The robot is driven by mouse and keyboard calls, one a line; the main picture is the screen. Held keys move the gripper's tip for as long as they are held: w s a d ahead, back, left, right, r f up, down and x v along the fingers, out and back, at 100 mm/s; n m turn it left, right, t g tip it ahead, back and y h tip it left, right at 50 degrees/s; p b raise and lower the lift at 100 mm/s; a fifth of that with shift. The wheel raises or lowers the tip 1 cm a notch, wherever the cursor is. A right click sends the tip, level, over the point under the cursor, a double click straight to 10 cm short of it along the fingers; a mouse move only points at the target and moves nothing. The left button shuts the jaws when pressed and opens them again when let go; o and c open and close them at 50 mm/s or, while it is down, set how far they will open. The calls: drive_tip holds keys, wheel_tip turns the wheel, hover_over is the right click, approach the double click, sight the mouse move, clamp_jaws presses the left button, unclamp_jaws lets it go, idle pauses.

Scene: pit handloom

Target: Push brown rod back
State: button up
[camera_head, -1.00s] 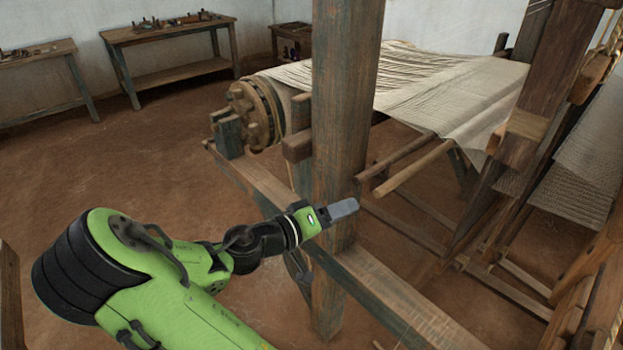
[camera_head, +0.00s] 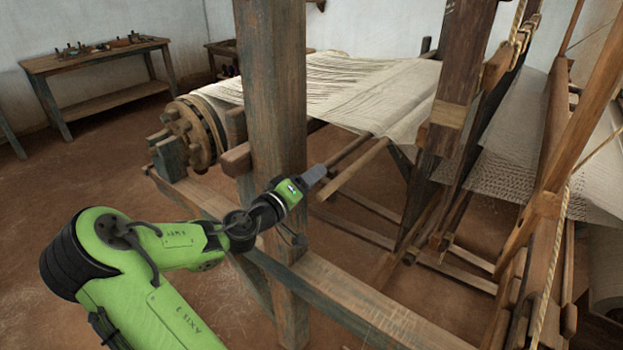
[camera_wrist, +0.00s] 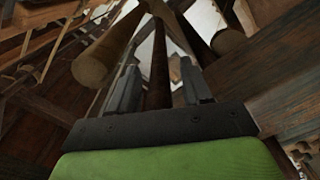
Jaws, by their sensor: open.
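Two rods stick out of the loom side by side towards my gripper. The lighter brown rod (camera_head: 352,174) has its round end at the left in the wrist view (camera_wrist: 92,68). My gripper (camera_head: 318,173) is just beside the near ends of the rods. In the wrist view its two fingers (camera_wrist: 160,85) stand apart, with nothing held. A dark reddish bar (camera_wrist: 158,65) shows between them, seemingly farther off. Contact with either rod cannot be told.
A thick wooden post (camera_head: 272,110) stands right behind my forearm. A low beam (camera_head: 350,295) runs below the gripper. The warp roller (camera_head: 195,130) is at the left, and cloth (camera_head: 380,95) stretches above the rods. Open floor lies at the left.

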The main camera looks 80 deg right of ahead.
drive_tip(key=shift+s+d, duration=0.2)
drive_tip(key=shift+d, duration=0.15)
drive_tip(key=shift+c, duration=0.2)
clamp_jaws()
drive_tip(key=shift+w, duration=0.1)
drive_tip(key=shift+w+d+r+p, duration=0.1)
drive_tip(key=shift+w+d, duration=0.2)
drive_tip(key=shift+w, duration=0.4)
drive_tip(key=shift+w+d+f+p, duration=0.1)
drive_tip(key=shift+w+d, duration=0.15)
drive_tip(key=shift+w, duration=0.45)
drive_tip(key=shift+w+d+r+p, duration=0.1)
drive_tip(key=shift+w+d, duration=0.2)
drive_tip(key=shift+w, duration=0.4)
